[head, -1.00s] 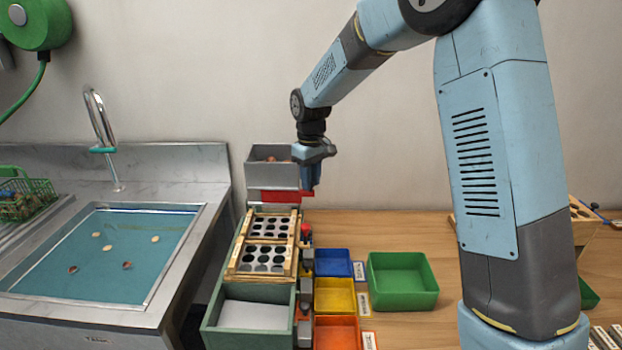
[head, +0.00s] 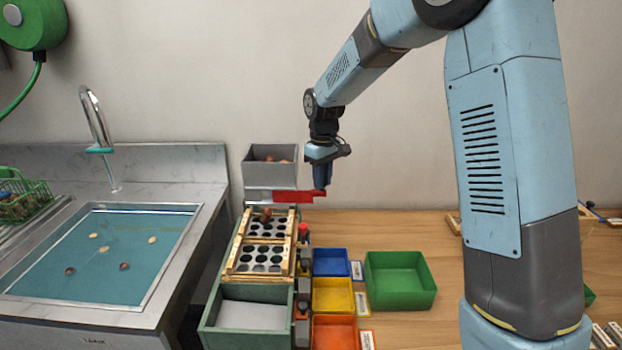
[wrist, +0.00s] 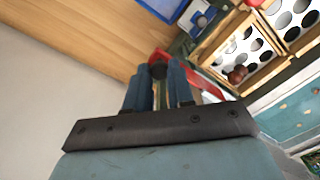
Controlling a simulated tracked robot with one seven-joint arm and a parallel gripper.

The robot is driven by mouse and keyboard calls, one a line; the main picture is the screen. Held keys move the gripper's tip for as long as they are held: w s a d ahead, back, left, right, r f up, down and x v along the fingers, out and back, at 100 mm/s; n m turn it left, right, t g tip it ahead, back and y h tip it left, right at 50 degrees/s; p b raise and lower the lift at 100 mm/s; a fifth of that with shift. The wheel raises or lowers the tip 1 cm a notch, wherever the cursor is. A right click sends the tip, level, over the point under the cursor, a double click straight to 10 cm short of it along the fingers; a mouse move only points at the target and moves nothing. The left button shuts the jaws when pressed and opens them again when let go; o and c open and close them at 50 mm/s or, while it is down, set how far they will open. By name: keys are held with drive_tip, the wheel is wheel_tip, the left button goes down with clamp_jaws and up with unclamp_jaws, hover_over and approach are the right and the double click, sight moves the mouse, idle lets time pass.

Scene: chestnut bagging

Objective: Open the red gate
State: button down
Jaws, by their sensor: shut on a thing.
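The red gate (head: 292,196) is a flat red slide below the front of the grey hopper (head: 270,174). It sticks out to the right past the hopper's side. My gripper (head: 321,190) is shut on the gate's right end. In the wrist view, the red gate (wrist: 203,82) shows beyond the blue fingers of my gripper (wrist: 158,82), with a dark knob (wrist: 157,70) between the fingertips. Brown chestnuts (head: 270,160) show in the hopper.
Blue (head: 331,262), yellow (head: 333,296) and orange (head: 335,333) bins stand right of the grid, with a green bin (head: 400,281) beyond. A sink (head: 105,255) is at the left. Free tabletop (head: 390,230) lies right of the gate.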

drive_tip(key=shift+d, duration=0.5)
drive_tip(key=c, duration=1)
unclamp_jaws()
drive_tip(key=shift+r, duration=0.15)
wheel_tip(320, 180, up, 13)
drive_tip(key=shift+r, duration=0.2)
